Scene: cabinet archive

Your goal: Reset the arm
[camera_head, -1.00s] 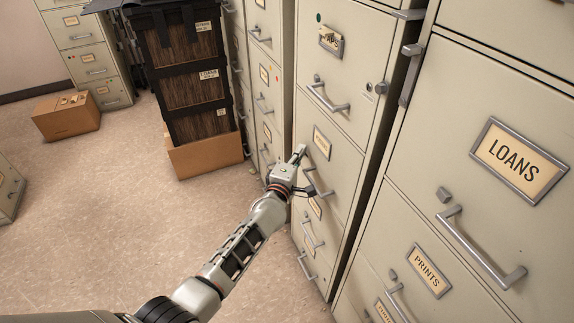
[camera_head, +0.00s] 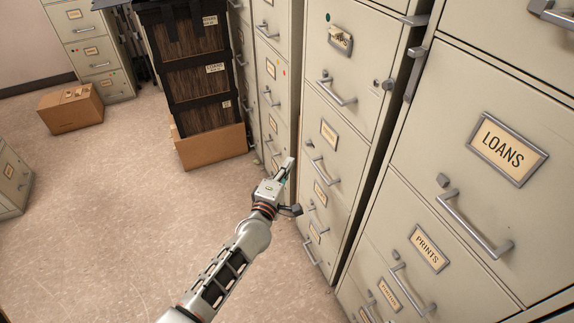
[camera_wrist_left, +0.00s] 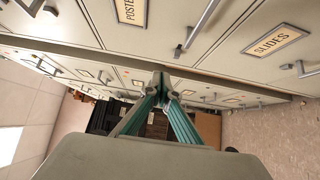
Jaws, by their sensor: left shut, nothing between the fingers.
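My left arm comes in from the bottom of the head view. Its gripper (camera_head: 286,170) points away from me and is shut and empty. It appears in front of the tall beige cabinet (camera_head: 345,125), near its left edge, and grips no handle. In the left wrist view the two greenish fingers of my left gripper (camera_wrist_left: 164,88) meet at the tips with nothing between them. Drawers labelled Slides (camera_wrist_left: 274,39) and Posters (camera_wrist_left: 131,10) show there, apart from the fingers. My right gripper is not in view.
A cabinet with drawers labelled Loans (camera_head: 508,148) and Prints (camera_head: 428,249) stands close on the right, with protruding handles. Another box (camera_head: 70,108) sits at the back left. The floor (camera_head: 120,220) on the left is clear.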

